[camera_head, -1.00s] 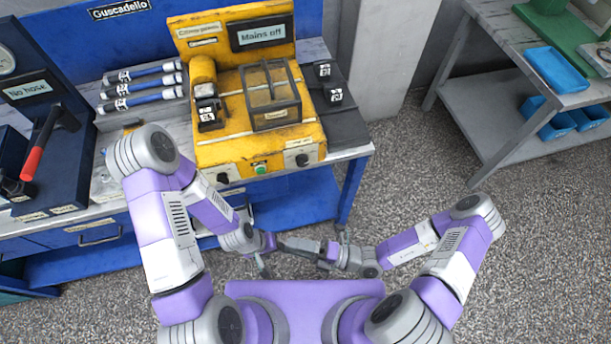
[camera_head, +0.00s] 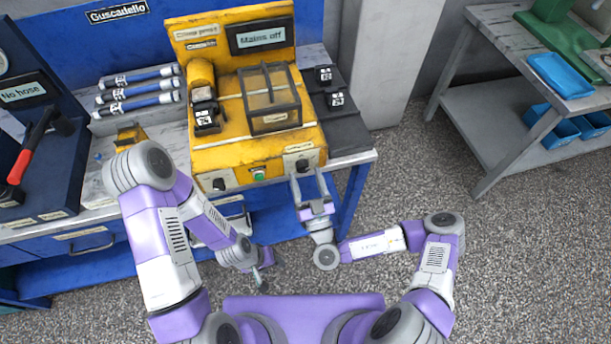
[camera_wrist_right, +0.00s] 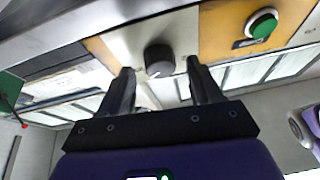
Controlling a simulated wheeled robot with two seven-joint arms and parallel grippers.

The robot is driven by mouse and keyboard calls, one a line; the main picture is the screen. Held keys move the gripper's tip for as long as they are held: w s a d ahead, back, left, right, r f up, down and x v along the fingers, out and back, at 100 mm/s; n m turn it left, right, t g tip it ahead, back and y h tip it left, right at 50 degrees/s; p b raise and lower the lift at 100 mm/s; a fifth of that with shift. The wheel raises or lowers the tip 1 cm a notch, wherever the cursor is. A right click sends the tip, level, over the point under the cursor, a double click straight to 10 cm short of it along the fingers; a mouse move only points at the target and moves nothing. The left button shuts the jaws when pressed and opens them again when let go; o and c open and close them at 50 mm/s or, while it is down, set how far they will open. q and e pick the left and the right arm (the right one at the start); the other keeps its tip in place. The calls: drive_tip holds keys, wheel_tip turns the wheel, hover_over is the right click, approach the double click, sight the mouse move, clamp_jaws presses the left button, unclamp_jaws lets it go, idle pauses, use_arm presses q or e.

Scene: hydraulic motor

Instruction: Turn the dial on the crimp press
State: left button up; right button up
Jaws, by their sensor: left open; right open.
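The yellow crimp press (camera_head: 230,125) stands on the bench, its sign reading "Mains off". Its front face has a black dial at the left (camera_head: 219,184), a green button (camera_head: 258,174) and a black dial at the right (camera_head: 302,165). My right gripper (camera_head: 307,176) is open and points at the right dial. In the right wrist view this dial (camera_wrist_right: 159,59) shows between and just beyond the open fingertips (camera_wrist_right: 159,68); contact cannot be told. The green button (camera_wrist_right: 262,24) is at the upper right there. My left gripper (camera_head: 263,276) is open and empty, low in front of the bench.
Black fittings (camera_head: 336,98) lie on a dark pad right of the press. Several blue-sleeved hoses (camera_head: 140,88) lie on a rack at the left. A red-handled tool (camera_head: 32,148) is at the far left. A second bench (camera_head: 480,50) with blue trays stands right; open floor lies between.

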drive_tip(key=shift+w+a+r, duration=0.1)
drive_tip(key=shift+w+r, duration=0.1)
drive_tip(key=shift+w, duration=0.25)
drive_tip(key=shift+c, duration=0.5)
drive_tip(key=c, duration=0.9)
drive_tip(key=shift+r+n+y+p, duration=0.15)
drive_tip(key=shift+n+y+p, duration=0.25)
drive_tip(key=shift+n+p, duration=0.5)
drive_tip(key=shift+c, duration=0.2)
drive_tip(key=n+g+y+p, duration=0.1)
drive_tip(key=n+p, duration=0.2)
drive_tip(key=n+g+y+p, duration=0.1)
drive_tip(key=n+p, duration=0.3)
drive_tip(key=n+g+y+p, duration=0.1)
drive_tip(key=n+y+p, duration=0.1)
drive_tip(key=n+p, duration=0.2)
drive_tip(key=shift+d+r+g, duration=0.2)
drive_tip(key=shift+d+g, duration=0.1)
drive_tip(key=shift+g, duration=0.1)
drive_tip(key=shift+f+n+g+y+p, duration=0.1)
drive_tip(key=shift+n+g+y+p, duration=0.35)
drive_tip(key=shift+n+p, duration=1.1)
drive_tip(key=o, duration=1)
